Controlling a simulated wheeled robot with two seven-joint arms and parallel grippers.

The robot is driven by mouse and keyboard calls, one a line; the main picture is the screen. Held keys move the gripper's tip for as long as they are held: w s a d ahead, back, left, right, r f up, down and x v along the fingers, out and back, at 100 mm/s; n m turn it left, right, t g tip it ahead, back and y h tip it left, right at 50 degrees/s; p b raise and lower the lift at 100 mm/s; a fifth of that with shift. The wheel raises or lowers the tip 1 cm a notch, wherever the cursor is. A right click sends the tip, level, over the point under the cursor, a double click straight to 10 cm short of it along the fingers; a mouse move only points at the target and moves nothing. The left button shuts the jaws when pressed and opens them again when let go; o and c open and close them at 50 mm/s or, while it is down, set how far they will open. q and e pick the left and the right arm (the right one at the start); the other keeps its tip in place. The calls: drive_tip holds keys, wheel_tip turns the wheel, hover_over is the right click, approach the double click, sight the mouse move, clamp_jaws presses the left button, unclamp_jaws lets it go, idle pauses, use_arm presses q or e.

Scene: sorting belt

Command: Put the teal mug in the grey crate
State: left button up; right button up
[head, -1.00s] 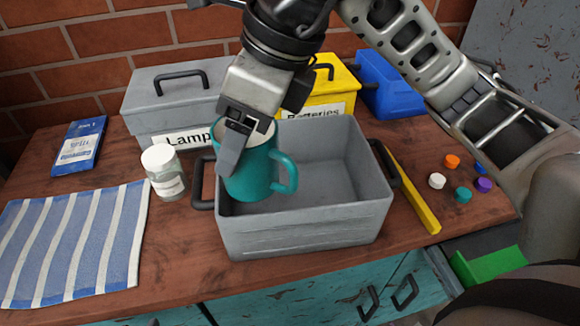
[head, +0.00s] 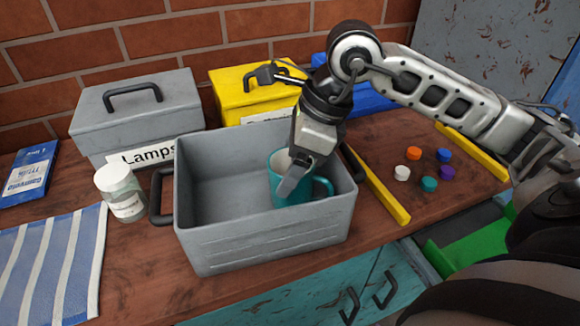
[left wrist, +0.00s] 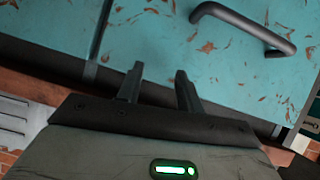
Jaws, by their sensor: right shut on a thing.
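The teal mug (head: 292,190) is inside the grey crate (head: 262,236), toward its right side, upright as far as I can tell. Its handle points right. My right gripper (head: 296,176) reaches down into the crate and is shut on the mug's wall at the rim. The mug's base is hidden by the crate's front wall, so I cannot tell whether it touches the crate floor. My left gripper (left wrist: 158,88) shows only in the left wrist view, with its two fingers apart and nothing between them, in front of the teal cabinet.
Behind the crate stand a grey Lamps box (head: 140,112) and a yellow box (head: 256,92). A white jar (head: 121,192) is close by on the left, near a striped cloth (head: 50,262). A yellow bar (head: 384,190) and several coloured caps (head: 429,184) lie on the right.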

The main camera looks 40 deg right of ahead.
drive_tip(key=shift+f, duration=0.35)
drive_tip(key=shift+f, duration=0.15)
drive_tip(key=o, duration=1.2)
drive_tip(key=shift+c, duration=0.2)
drive_tip(key=shift+r, duration=0.3)
drive_tip(key=p+v, duration=0.1)
drive_tip(key=v, duration=1)
drive_tip(key=shift+r, duration=0.35)
drive_tip(key=shift+d, duration=0.1)
